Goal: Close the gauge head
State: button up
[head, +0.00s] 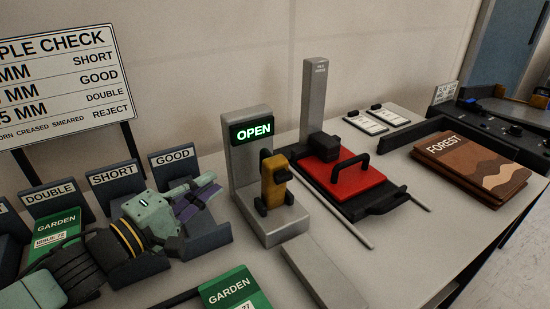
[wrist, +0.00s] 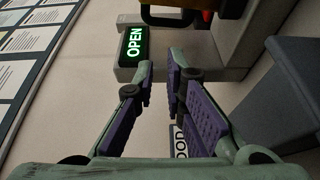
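The gauge is a grey stand (head: 243,157) with a lit green OPEN display (head: 254,130). A yellow gauge head (head: 273,180) with black parts stands in front of its column, above the grey base. In the wrist view the OPEN display (wrist: 135,44) appears sideways, with a black loop (wrist: 163,20) and a bit of yellow (wrist: 207,16) at the top edge. My gripper (head: 208,190) is left of the gauge, over the GOOD tray, apart from the gauge head. In the wrist view my gripper (wrist: 160,70) has a gap between its purple-padded fingers and holds nothing.
Trays labelled DOUBLE (head: 50,192), SHORT (head: 112,174) and GOOD (head: 174,155) stand at left. A green GARDEN booklet (head: 228,289) lies in front. Right of the gauge are a red plate (head: 345,176) with a black handle, a grey post (head: 314,90) and brown FOREST booklets (head: 472,163).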

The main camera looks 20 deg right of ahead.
aim_at(261, 156)
jog(key=shift+s+d+r+m+g+h, duration=0.1)
jog(key=shift+s+d+m+g+h, duration=0.3)
jog(key=shift+s+m, duration=0.5)
grip_shut()
jog(key=shift+w+d, duration=0.15)
jog(key=shift+d, duration=0.25)
jog(key=shift+p+x, duration=1.65)
jog(key=shift+x, duration=2.95)
jog(key=shift+r, duration=0.1)
jog(key=shift+f+b, duration=0.25)
jog(key=shift+b, duration=0.5)
